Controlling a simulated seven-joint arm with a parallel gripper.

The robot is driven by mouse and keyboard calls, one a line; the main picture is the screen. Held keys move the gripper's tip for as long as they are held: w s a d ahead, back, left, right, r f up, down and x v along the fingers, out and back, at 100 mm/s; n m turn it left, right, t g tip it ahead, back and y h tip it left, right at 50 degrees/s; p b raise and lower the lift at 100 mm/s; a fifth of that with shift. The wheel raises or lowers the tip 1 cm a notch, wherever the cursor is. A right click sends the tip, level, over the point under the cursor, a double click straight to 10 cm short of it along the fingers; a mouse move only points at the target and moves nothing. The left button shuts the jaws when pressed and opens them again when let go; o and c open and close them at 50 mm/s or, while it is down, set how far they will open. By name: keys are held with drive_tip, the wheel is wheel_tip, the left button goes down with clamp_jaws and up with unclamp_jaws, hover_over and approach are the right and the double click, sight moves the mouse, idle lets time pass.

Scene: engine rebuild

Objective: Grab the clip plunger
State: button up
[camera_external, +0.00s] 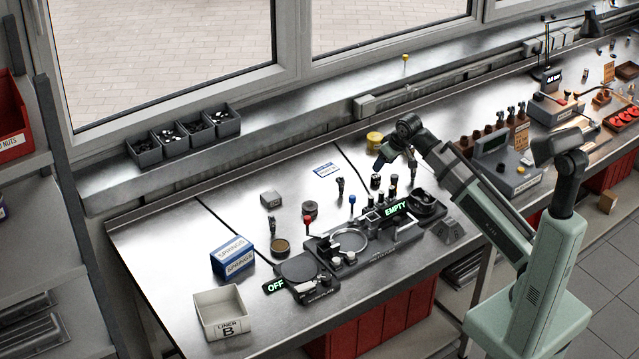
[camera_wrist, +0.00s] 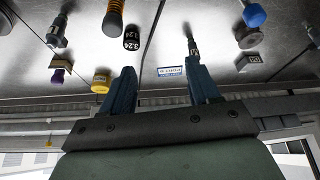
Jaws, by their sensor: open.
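My gripper (camera_external: 384,163) is open and empty above the back of the bench. In the wrist view my gripper (camera_wrist: 158,68) shows two blue fingers spread wide apart. No label names the clip plunger, so I cannot be sure which item it is. A small dark upright tool (camera_external: 340,186) stands alone left of my gripper, by the blue-and-white card (camera_external: 327,171). In the wrist view a slim dark tool (camera_wrist: 191,43) shows just beyond the right fingertip, apart from it as far as I can see.
A blue-topped pin (camera_external: 352,200), a dark puck (camera_external: 310,208) and a grey block (camera_external: 270,199) stand nearby. The bench's left back is clear.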

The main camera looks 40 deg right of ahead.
approach(389, 176)
drive_tip(key=shift+n+g, duration=0.3)
drive_tip(key=shift+g, duration=0.2)
drive_tip(key=shift+w+r+x, duration=0.1)
drive_tip(key=shift+w+x, duration=0.1)
drive_tip(key=shift+x, duration=1.15)
drive_tip(key=shift+w+r+x, duration=0.1)
drive_tip(key=shift+w+x, duration=0.1)
drive_tip(key=shift+x, duration=1.15)
drive_tip(key=shift+w+r+x, duration=0.1)
drive_tip(key=shift+w+x, duration=0.1)
drive_tip(key=shift+x, duration=1.15)
drive_tip(key=shift+a+f, duration=0.15)
drive_tip(key=shift+f, duration=0.75)
drive_tip(key=shift+x, duration=1.85)
drive_tip(key=shift+s+a, duration=0.1)
drive_tip(key=shift+c, duration=0.4)
drive_tip(key=c, duration=1)
